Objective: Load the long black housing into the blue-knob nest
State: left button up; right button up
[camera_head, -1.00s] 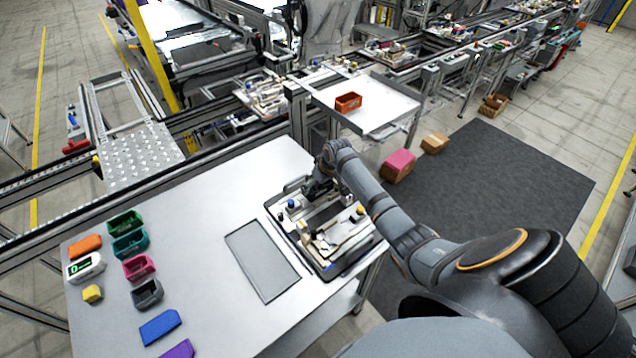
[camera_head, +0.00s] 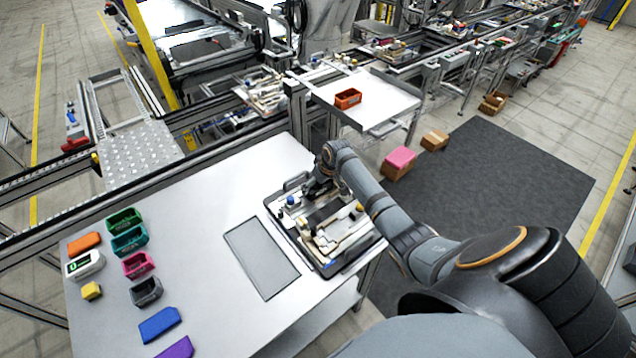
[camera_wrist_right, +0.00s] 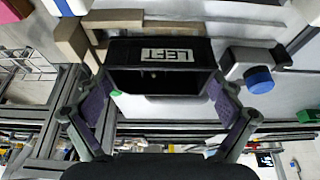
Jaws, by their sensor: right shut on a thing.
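The black housing (camera_wrist_right: 130,50) is an open box with a white "LEFT" label on its wall, seen in the right wrist view. My right gripper (camera_wrist_right: 162,92) is shut on it, one finger against each end. In the head view my right gripper (camera_head: 316,188) is low over the back part of the fixture pallet (camera_head: 335,268). The blue knob (camera_head: 291,201) stands just left of the gripper; in the wrist view the blue knob (camera_wrist_right: 259,80) is right of the housing, apart from it. Whether the housing is fully seated is hidden. My left gripper is out of view.
A yellow knob (camera_head: 360,207) stands on the right of the pallet. A flat grey panel (camera_head: 262,258) lies left of it. Several coloured bins and blocks, including a green bin (camera_head: 124,221) and a blue block (camera_head: 160,325), are at the table's left. The table's middle back is clear.

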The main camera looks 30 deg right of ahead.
jog(key=shift+f, duration=0.3)
jog(key=o, duration=0.9)
jog(key=shift+r, duration=0.1)
jog(key=v, duration=1.1)
jog(key=shift+s+r, duration=0.15)
jog(key=shift+r, duration=0.25)
